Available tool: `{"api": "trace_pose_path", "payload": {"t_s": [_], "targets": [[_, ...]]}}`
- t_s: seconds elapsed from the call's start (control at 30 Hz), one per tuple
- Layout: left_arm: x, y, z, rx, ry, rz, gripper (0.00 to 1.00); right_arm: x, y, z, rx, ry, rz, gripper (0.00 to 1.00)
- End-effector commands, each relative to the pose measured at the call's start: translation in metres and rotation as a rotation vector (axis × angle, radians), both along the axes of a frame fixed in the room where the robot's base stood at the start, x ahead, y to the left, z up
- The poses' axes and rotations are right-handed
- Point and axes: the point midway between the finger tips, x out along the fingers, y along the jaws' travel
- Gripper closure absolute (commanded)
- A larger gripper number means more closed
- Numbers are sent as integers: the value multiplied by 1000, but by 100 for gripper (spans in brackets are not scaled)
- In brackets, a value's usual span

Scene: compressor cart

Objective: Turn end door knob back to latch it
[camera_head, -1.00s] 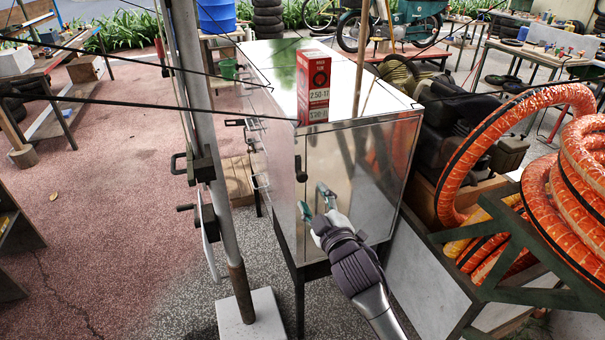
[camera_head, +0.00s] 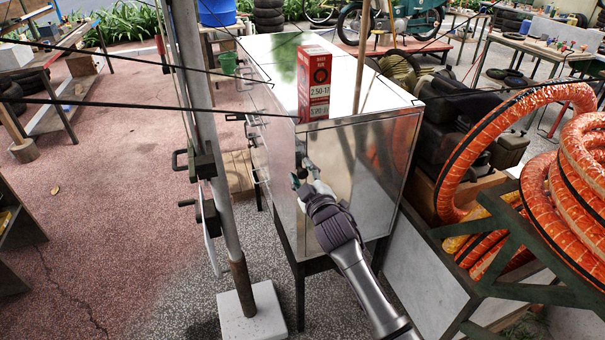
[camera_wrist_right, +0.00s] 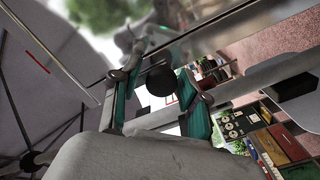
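The end door (camera_head: 345,160) is the shiny metal panel on the near end of the metal cabinet, and it looks closed. Its dark round knob (camera_wrist_right: 160,82) shows in the wrist view between the two fingers of my right gripper (camera_wrist_right: 158,95). The fingers are apart, with gaps visible beside the knob. In the head view my right gripper (camera_head: 302,174) is at the left edge of the door, at the knob, which is mostly hidden there. I cannot tell how far the knob is turned. My left gripper is not in view.
A red box (camera_head: 314,84) stands on the cabinet top (camera_head: 285,60). A metal post (camera_head: 208,130) on a pale base rises left of the cabinet. Orange hose coils (camera_head: 570,185) on a green frame are at the right. Dark cables cross in front.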

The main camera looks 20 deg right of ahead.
Motion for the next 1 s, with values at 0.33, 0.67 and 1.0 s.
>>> {"api": "trace_pose_path", "payload": {"t_s": [0.33,0.67,1.0], "targets": [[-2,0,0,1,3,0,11,0,1,-1,2,2,1,100],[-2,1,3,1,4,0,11,0,1,1,97,4,1,100],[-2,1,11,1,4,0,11,1,0,4,377,10,1,100]]}}
